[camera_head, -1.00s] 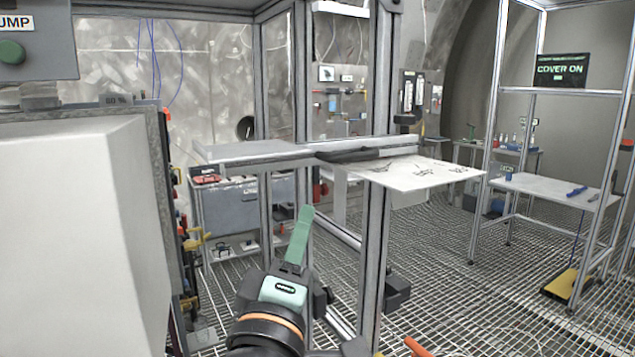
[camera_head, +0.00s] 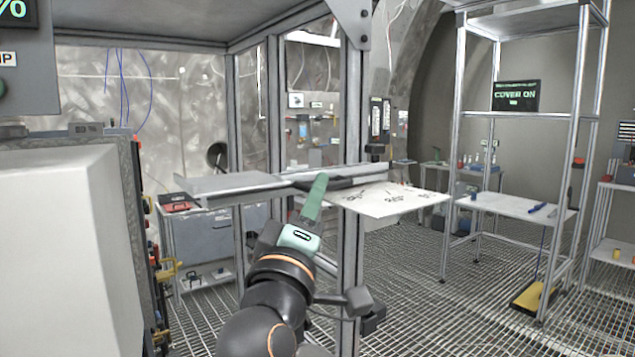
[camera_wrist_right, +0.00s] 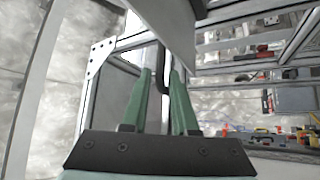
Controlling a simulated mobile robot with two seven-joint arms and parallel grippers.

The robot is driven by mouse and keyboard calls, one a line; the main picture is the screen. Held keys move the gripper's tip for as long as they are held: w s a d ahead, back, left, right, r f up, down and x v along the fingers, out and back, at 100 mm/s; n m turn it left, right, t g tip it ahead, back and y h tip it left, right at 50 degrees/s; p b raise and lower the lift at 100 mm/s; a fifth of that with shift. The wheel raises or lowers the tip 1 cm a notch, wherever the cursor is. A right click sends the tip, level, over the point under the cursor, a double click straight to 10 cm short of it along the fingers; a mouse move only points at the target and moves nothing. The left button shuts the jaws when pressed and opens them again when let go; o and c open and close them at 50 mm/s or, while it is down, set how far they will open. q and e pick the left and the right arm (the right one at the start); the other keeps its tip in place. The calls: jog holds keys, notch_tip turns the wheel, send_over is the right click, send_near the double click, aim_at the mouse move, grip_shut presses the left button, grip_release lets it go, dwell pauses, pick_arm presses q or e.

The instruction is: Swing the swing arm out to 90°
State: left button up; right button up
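A long flat grey arm (camera_head: 225,187), which I take to be the swing arm, lies level across the frame posts in the head view. A dark handle-like piece (camera_head: 345,183) is near its right part, above a white sheet with black marks (camera_head: 390,203). My right gripper (camera_head: 320,180) has green fingers raised in front of the dark piece; in the head view they overlap it. In the right wrist view the fingers (camera_wrist_right: 162,85) stand apart, with a dark upright bar (camera_wrist_right: 161,66) near or between their tips. Contact cannot be told. My left gripper is not in view.
A frame post (camera_head: 351,120) stands close behind my right gripper. A large white box (camera_head: 60,250) fills the left side. A shelf rack (camera_head: 510,205) with a "COVER ON" screen (camera_head: 515,96) stands at the right. The grated floor (camera_head: 420,290) between is mostly clear.

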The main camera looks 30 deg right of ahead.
jog(key=shift+x, duration=0.9)
grip_shut()
dwell(0.9)
